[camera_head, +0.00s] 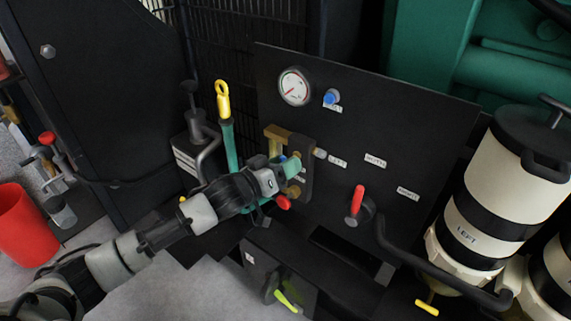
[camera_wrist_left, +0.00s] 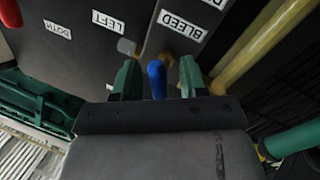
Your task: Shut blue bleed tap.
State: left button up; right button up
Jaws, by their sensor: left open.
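The blue bleed tap lever (camera_wrist_left: 157,78) shows in the left wrist view below a BLEED label (camera_wrist_left: 182,25). My left gripper (camera_wrist_left: 159,84) is open, with one green finger on each side of the blue lever. A small gap seems to show on both sides, so I cannot tell any contact. In the head view my left gripper (camera_head: 286,172) is at the brass valve block (camera_head: 276,133) on the black panel. A bit of blue (camera_head: 283,158) shows beside a green finger there; most of the lever is hidden. My right gripper is not in view.
The black panel (camera_head: 350,130) carries a gauge (camera_head: 294,87), a blue knob (camera_head: 331,97) and a red lever (camera_head: 357,200). A yellow-topped green handle (camera_head: 223,100) stands left of the gripper. A white filter canister (camera_head: 490,190) stands at right. A red bucket (camera_head: 22,222) is at left.

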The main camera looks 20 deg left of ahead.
pick_arm(q)
jog(key=shift+c, duration=0.2)
grip_shut()
